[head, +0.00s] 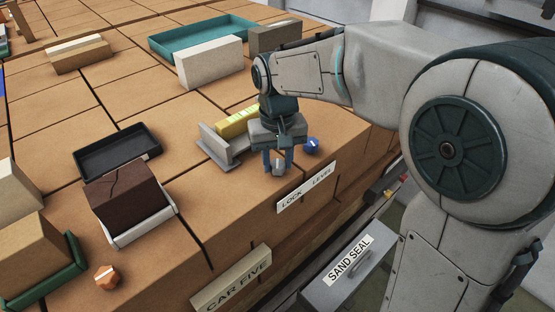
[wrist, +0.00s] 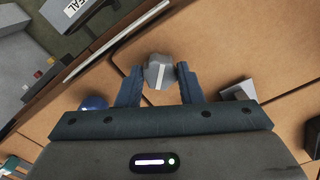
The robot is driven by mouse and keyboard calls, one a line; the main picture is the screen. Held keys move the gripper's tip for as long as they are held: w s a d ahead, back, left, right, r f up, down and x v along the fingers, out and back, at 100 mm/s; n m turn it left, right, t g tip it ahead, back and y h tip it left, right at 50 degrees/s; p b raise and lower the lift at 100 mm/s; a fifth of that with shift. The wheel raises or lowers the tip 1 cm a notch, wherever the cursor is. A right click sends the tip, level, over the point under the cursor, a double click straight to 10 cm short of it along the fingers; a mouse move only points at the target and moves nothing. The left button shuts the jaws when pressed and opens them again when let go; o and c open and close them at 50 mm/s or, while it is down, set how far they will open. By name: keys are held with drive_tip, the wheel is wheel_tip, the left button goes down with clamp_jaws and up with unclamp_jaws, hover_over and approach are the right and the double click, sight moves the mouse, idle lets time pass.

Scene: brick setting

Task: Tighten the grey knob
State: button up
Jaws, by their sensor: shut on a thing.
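The grey knob (head: 279,168) is a small faceted knob with a white line on its top. It stands on the orange-brown brick-patterned top near the front edge, behind the LOCK label (head: 291,204). My gripper (head: 277,161) points down over it, shut on the knob with a blue finger on each side. In the wrist view the knob (wrist: 158,72) sits between the fingertips of my gripper (wrist: 159,82), its white line running roughly up and down the picture. The lower part of the knob's sides is partly hidden by the fingers.
A blue knob (head: 311,146) stands close to the right of my gripper. A grey bracket (head: 215,145) and a yellow piece (head: 238,122) are close behind left. An orange knob (head: 107,277), a dark tray (head: 117,150) and a cracked dark brick (head: 126,196) lie farther left.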

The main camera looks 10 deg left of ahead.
sight(278, 164)
drive_tip(key=m, duration=0.4)
drive_tip(key=shift+r+m, duration=0.1)
drive_tip(key=shift+m, duration=0.2)
drive_tip(key=shift+a+m+b, duration=0.1)
drive_tip(key=shift+m+b, duration=0.35)
drive_tip(key=shift+m, duration=1.45)
drive_tip(key=o, duration=1)
drive_tip(key=shift+c, duration=0.2)
wheel_tip(278, 164, up, 14)
